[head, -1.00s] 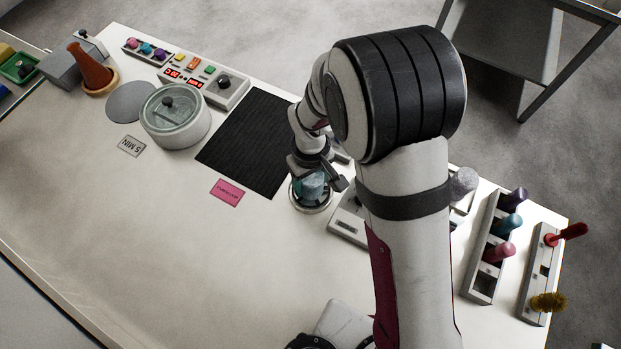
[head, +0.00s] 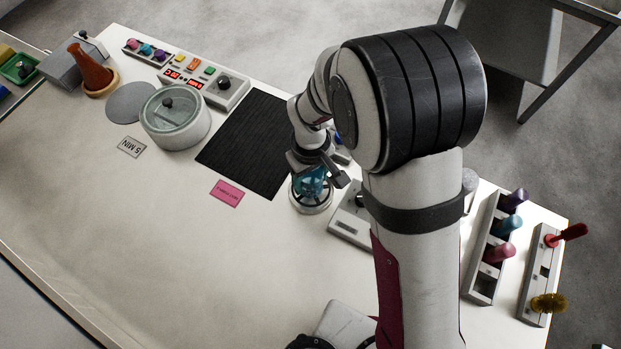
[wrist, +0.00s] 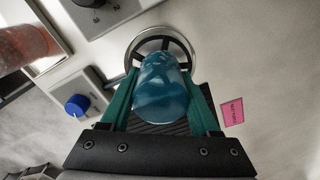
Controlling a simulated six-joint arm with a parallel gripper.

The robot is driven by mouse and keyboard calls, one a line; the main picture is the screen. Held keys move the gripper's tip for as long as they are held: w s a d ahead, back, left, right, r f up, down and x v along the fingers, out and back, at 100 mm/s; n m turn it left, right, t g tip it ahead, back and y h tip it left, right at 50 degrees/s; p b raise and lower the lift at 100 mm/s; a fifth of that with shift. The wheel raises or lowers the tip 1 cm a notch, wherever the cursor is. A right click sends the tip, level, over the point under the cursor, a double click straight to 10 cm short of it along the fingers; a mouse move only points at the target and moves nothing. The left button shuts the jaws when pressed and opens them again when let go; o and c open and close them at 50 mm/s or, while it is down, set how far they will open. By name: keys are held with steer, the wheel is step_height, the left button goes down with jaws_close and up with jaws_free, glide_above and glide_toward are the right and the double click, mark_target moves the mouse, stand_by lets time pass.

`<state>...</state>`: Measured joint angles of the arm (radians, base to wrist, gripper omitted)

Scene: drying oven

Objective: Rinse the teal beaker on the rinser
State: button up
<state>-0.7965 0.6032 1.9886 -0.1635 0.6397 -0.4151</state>
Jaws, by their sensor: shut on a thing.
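The teal beaker (head: 312,181) is in my gripper (head: 318,172), just above the round rinser (head: 312,205). In the wrist view the beaker (wrist: 161,88) sits between the two green fingers of my gripper (wrist: 162,100), which are shut on it. Its rounded closed end faces the wrist camera, and the rinser's metal ring (wrist: 187,45) with dark spokes shows behind it. The beaker's mouth is hidden. In the head view a small gap seems to lie between the beaker and the rinser, though I cannot tell exactly.
A black ribbed mat (head: 250,145) and a pink label (head: 227,193) lie left of the rinser. A grey control box (head: 350,222) is close on its right. Racks with coloured pegs (head: 490,250) stand further right. The table's front left is clear.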

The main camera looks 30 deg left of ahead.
steer(key=shift+r, duration=1.05)
steer(key=shift+r, duration=1.4)
steer(key=w+d+r+m, duration=0.4)
steer(key=d+r, duration=0.3)
steer(key=d, duration=0.2)
steer(key=w+d+r+m, duration=0.4)
steer(key=d+r, duration=0.3)
steer(key=d, duration=0.2)
steer(key=shift+w+d+r+m, duration=0.15)
steer(key=shift+w+d+m, duration=0.2)
steer(key=shift+w, duration=0.55)
steer(key=d+r+m, duration=0.1)
steer(key=d, duration=0.1)
steer(key=d+r+m, duration=0.1)
steer(key=d+r, duration=0.1)
steer(key=d, duration=0.1)
steer(key=s+d+r+m, duration=0.1)
steer(key=d+r, duration=0.1)
steer(key=shift+d+r, duration=0.2)
steer(key=shift+d, duration=0.1)
